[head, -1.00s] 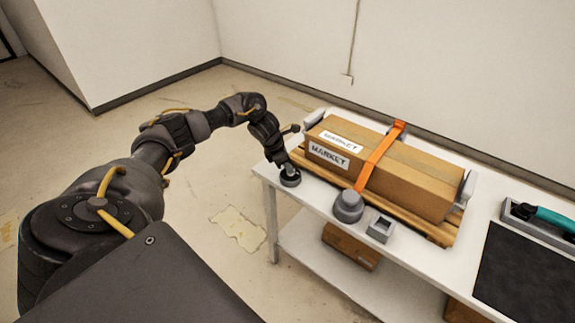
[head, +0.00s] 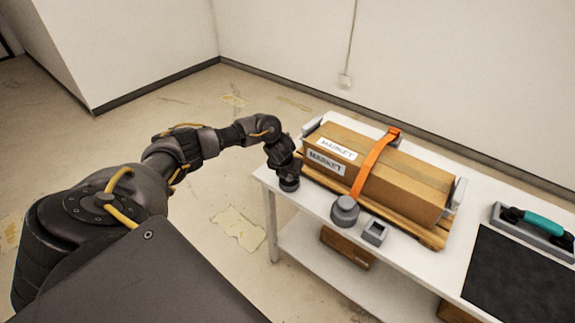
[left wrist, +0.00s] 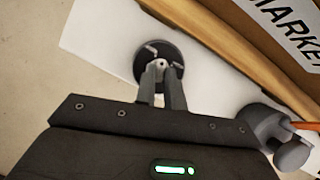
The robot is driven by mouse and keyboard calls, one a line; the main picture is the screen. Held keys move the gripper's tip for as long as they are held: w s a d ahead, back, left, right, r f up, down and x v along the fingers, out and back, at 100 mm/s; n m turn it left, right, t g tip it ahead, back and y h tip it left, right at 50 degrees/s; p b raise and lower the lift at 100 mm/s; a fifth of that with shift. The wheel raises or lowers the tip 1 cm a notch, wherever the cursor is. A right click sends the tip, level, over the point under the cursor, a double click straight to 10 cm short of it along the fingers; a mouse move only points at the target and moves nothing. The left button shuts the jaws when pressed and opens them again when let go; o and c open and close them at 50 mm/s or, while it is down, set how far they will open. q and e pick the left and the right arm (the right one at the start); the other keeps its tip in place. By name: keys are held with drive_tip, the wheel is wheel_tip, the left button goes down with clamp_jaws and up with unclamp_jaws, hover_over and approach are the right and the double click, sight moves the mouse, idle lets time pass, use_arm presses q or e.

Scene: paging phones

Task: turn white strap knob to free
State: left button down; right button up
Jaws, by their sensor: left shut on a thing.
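A dark round knob (left wrist: 159,62) with a small pale middle stands near the left corner of the white table. My left gripper (head: 288,177) reaches down over it. In the left wrist view its fingers (left wrist: 161,72) are shut on the middle part of the dark knob. In the head view the arm mostly hides this knob. A grey round knob (head: 344,210) stands to its right at the table's front edge, near the orange strap (head: 373,163). It also shows in the left wrist view (left wrist: 268,128). No plainly white knob shows. My right gripper is not in view.
A cardboard box (head: 400,180) lies strapped on a wooden pallet (head: 425,234) behind the knobs. A square grey holder (head: 375,232) stands right of the grey knob. A dark mat (head: 520,280) and a teal-handled tool (head: 540,223) lie further right on the white table (head: 440,262).

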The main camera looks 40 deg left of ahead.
use_arm(q)
drive_tip(key=n+p, duration=0.1)
drive_tip(key=n, duration=0.1)
drive_tip(key=n+y+p, duration=0.1)
drive_tip(key=shift+w+d+r+n+g+p, duration=0.15)
drive_tip(key=shift+d+n+g+p, duration=0.05)
drive_tip(key=shift+n+g+p, duration=0.2)
drive_tip(key=shift+n+y+p, duration=0.5)
drive_tip(key=shift+n+p, duration=0.05)
drive_tip(key=shift+n, duration=0.25)
drive_tip(key=c, duration=1.5)
unclamp_jaws()
